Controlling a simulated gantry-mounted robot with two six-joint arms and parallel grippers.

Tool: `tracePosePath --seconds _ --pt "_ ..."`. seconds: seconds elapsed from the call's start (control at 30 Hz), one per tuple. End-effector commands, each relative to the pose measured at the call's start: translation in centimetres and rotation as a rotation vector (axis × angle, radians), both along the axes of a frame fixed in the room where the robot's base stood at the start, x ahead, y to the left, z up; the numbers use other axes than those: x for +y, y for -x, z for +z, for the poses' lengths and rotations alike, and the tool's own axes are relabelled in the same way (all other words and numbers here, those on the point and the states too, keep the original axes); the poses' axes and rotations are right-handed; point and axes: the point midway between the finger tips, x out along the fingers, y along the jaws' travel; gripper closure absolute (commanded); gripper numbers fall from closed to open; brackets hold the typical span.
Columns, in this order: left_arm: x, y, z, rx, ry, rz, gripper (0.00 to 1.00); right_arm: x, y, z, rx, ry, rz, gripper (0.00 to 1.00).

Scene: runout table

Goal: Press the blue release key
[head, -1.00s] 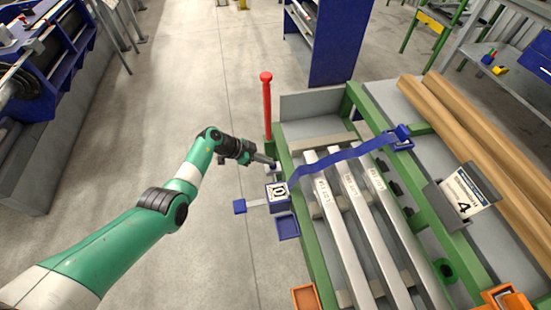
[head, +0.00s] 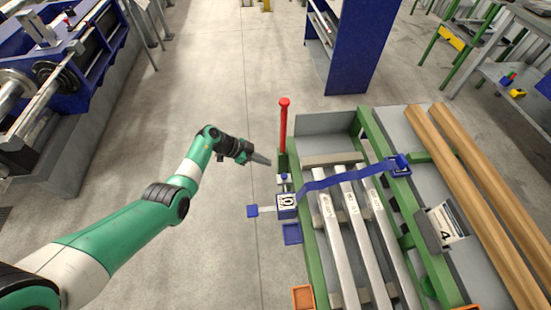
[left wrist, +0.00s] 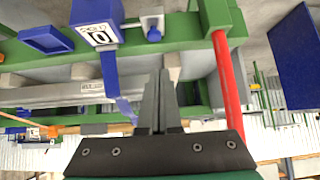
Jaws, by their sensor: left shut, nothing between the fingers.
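A small blue key (head: 284,178) sits on a pale mount beside the blue strap buckle box (head: 287,206), on the left side of the green runout table. In the left wrist view the key (left wrist: 154,34) shows as a blue knob to the right of the buckle box (left wrist: 97,20) with its "0" label. My left gripper (head: 267,162) is shut and empty. It is to the upper left of the key in the head view, with a visible gap. In the left wrist view the closed fingertips (left wrist: 160,76) appear below the key. My right gripper is not in view.
A red post (head: 284,125) stands at the table's corner near the gripper. A blue strap (head: 345,180) crosses several metal bars. A blue-ended lever (head: 253,211) sticks out left from the buckle box. The floor left of the table is clear.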

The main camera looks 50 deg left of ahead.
Motion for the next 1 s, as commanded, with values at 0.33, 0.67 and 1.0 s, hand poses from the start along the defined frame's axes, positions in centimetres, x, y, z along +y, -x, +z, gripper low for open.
tracePosePath --seconds 0.33,0.67,1.0 --pt "0.9 1.6 1.8 -0.001 0.0 -0.001 1.0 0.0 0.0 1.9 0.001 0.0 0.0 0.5" --pt "0.9 1.6 1.8 -0.002 0.0 -0.001 1.0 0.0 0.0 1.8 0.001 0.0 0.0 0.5" --pt "0.9 1.5 1.8 -0.002 0.0 -0.001 1.0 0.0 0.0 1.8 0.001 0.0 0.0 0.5"
